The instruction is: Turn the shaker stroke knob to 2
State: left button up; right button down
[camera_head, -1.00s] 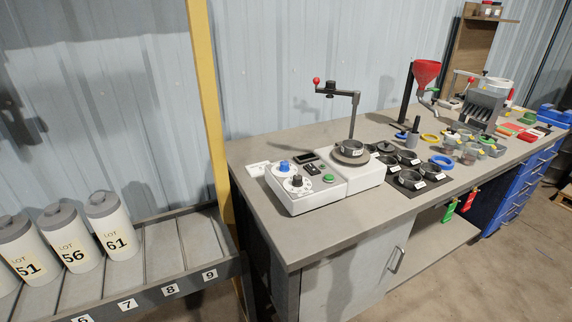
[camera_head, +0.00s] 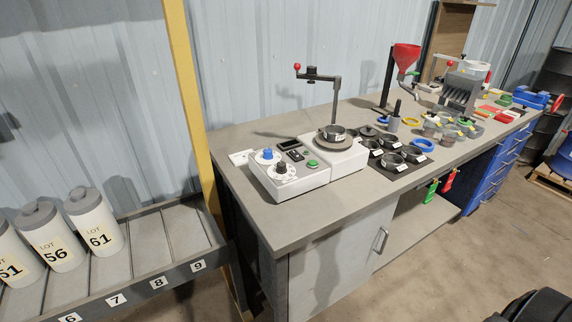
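The shaker (camera_head: 300,180) is a white box on the left part of the bench, with a control panel at its left end. The panel carries a blue knob (camera_head: 267,154) at the back and a black knob (camera_head: 281,168) in front, each on a white dial. I cannot read the dial marks or tell which knob is the stroke knob. A green button (camera_head: 312,163) and a small dark display (camera_head: 288,144) are beside them. A round pan (camera_head: 334,137) sits on the shaker's platform under a clamp arm with a red ball. Neither gripper is in view.
The grey bench top (camera_head: 235,201) is clear in front of the shaker. Several dishes stand on a black mat (camera_head: 398,170) to its right. A red funnel (camera_head: 406,57) stands farther right. A rack with lot-labelled bottles (camera_head: 95,219) is at left, beyond a yellow post (camera_head: 187,80). A dark shape (camera_head: 538,308) fills the bottom right corner.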

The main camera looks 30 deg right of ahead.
aim_at(267, 153)
jog(key=k, duration=1.25)
jog(key=u, duration=0.7)
jog(key=i, duration=1.5)
jog(key=z, duration=0.5)
